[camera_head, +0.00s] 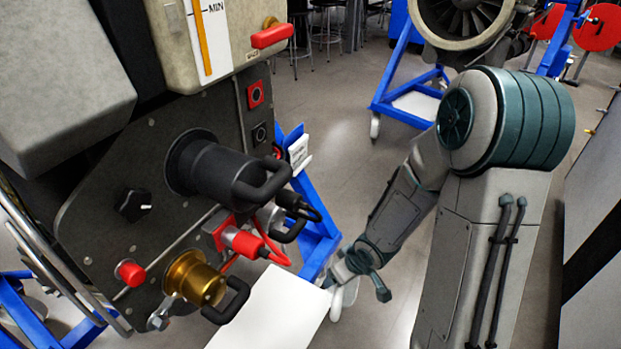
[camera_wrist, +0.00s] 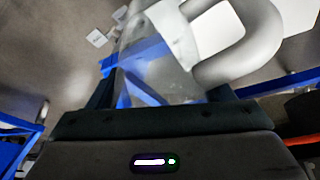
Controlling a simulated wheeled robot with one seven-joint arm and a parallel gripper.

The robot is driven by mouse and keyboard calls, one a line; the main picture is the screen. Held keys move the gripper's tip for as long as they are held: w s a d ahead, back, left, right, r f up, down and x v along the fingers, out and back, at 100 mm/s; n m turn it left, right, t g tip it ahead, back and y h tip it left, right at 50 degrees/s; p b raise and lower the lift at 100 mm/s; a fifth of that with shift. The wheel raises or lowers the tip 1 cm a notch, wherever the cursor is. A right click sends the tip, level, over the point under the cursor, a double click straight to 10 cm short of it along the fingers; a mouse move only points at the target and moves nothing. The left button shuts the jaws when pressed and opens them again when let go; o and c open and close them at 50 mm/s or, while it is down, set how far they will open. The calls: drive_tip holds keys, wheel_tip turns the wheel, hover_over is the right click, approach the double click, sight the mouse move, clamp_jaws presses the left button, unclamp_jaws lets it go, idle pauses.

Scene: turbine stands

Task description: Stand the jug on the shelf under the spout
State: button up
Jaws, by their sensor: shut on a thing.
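The jug (camera_wrist: 150,72) fills the top middle of the wrist view, with a clear body, a pale collar and a thick grey looped handle (camera_wrist: 268,52). My gripper (camera_wrist: 165,95) is shut on the jug, its dark fingers on either side of the body. In the head view my gripper (camera_head: 343,273) is low in the middle, just right of the white shelf (camera_head: 270,312). The jug is mostly hidden there. A brass fitting with a black handle (camera_head: 200,280), possibly the spout, sticks out of the dark panel left of the shelf.
The dark panel (camera_head: 110,215) carries a large black connector (camera_head: 215,168), red plugs (camera_head: 243,241) and cables close above the shelf. A blue frame (camera_head: 318,215) stands behind the shelf. A blue turbine stand (camera_head: 400,95) is farther back. Open floor lies between them.

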drive_tip(key=w+d+r+m+h+p, duration=0.1)
drive_tip(key=w+d+r+m, duration=0.15)
drive_tip(key=w+r, duration=0.25)
drive_tip(key=w+d+r+m+h+p, duration=0.1)
drive_tip(key=w+r+m, duration=0.3)
drive_tip(key=r, duration=0.1)
drive_tip(key=w+r+p+v, duration=0.1)
drive_tip(key=w+p+v, duration=0.2)
drive_tip(key=p+v, duration=1.2)
drive_tip(key=p, duration=0.9)
drive_tip(key=shift+t, duration=0.3)
drive_tip(key=shift+a, duration=0.1)
